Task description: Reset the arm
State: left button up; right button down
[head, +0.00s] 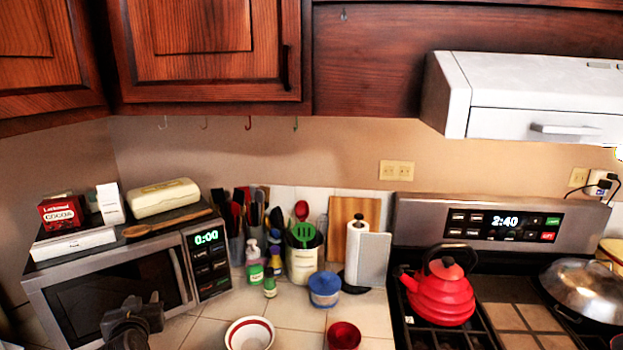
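My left gripper (143,301) is at the bottom left, in front of the microwave (115,286). It is dark, and its two fingertips show apart with nothing seen between them. Its wrist runs out of the bottom of the picture. My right gripper is not in view.
A white bowl with a red rim (249,334), a red bowl (343,336) and a blue-lidded container (324,289) stand on the tiled counter (297,322). A red kettle (442,296) and a lidded pan (588,288) are on the stove. Dark cabinets (205,55) hang above.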

pick_arm(q)
jog(key=s+d+f+m+g+h, duration=0.45)
jog(key=s+d+f, duration=0.45)
jog(key=s+f, duration=0.5)
jog(key=s+d+f+m+g+h, duration=0.1)
jog(key=s+d+f+g, duration=0.25)
jog(key=s, duration=0.75)
jog(key=s+d+f+m+g+h, duration=0.1)
jog(key=s+d+f+g, duration=0.2)
jog(key=s, duration=0.8)
notch_tip(320, 180, down, 29)
jog(key=b, duration=0.3)
jog(key=s+a+f+g+b, duration=0.1)
jog(key=s+a+f+b, duration=0.1)
jog(key=s+f, duration=1.5)
notch_tip(320, 180, down, 2)
jog(key=shift+a+f+g, duration=0.15)
jog(key=shift+a+g, duration=0.1)
jog(key=shift+g, duration=0.15)
